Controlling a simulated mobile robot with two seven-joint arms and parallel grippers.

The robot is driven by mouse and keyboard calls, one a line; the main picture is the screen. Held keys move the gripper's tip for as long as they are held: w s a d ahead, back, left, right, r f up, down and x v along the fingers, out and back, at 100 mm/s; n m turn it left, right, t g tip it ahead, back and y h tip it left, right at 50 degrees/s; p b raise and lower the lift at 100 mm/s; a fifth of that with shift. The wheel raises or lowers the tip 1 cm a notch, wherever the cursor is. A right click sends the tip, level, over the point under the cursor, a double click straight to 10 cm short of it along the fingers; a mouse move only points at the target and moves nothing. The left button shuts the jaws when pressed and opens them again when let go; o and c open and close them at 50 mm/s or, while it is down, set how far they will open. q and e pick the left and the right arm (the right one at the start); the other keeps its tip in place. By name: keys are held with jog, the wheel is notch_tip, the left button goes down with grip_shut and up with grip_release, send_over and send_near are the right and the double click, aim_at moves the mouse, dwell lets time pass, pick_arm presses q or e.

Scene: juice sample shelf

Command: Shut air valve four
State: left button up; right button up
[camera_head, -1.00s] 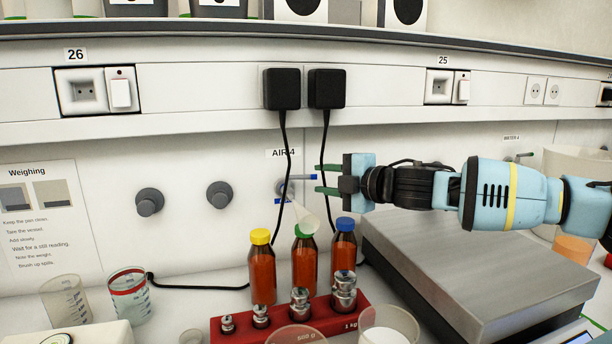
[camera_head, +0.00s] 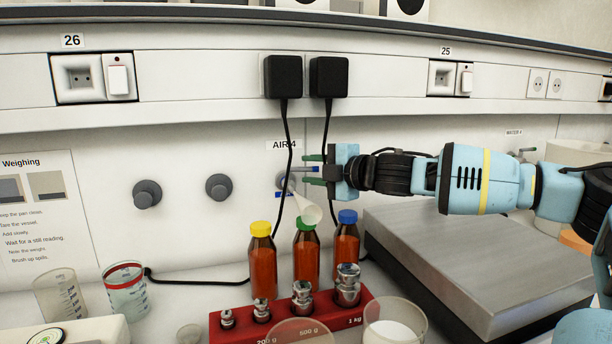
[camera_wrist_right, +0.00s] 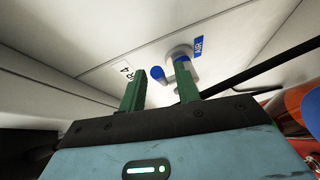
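Air valve four is a grey wall valve (camera_head: 282,182) under the label "AIR 4" (camera_head: 284,145). Its blue-tipped lever (camera_head: 309,169) sticks out to the right, roughly level. My right gripper (camera_head: 306,170) is open, with green fingers pointing left at the valve. The lever tip shows between the fingers, one above and one below it. In the right wrist view the lever's blue end (camera_wrist_right: 157,73) shows between the two fingertips, and the valve body (camera_wrist_right: 180,54) with a blue "AIR" tag (camera_wrist_right: 198,45) lies beyond. I cannot tell whether a finger touches the lever. My left gripper is out of view.
Black cables hang from two black plugs (camera_head: 283,77) close to the valve. A red weight block (camera_head: 230,330) and a steel scale (camera_head: 480,255) are in front.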

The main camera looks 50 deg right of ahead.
jog(key=shift+w+a+f+b, duration=0.15)
jog(key=shift+w+b, duration=0.3)
jog(key=shift+w, duration=0.3)
grip_shut()
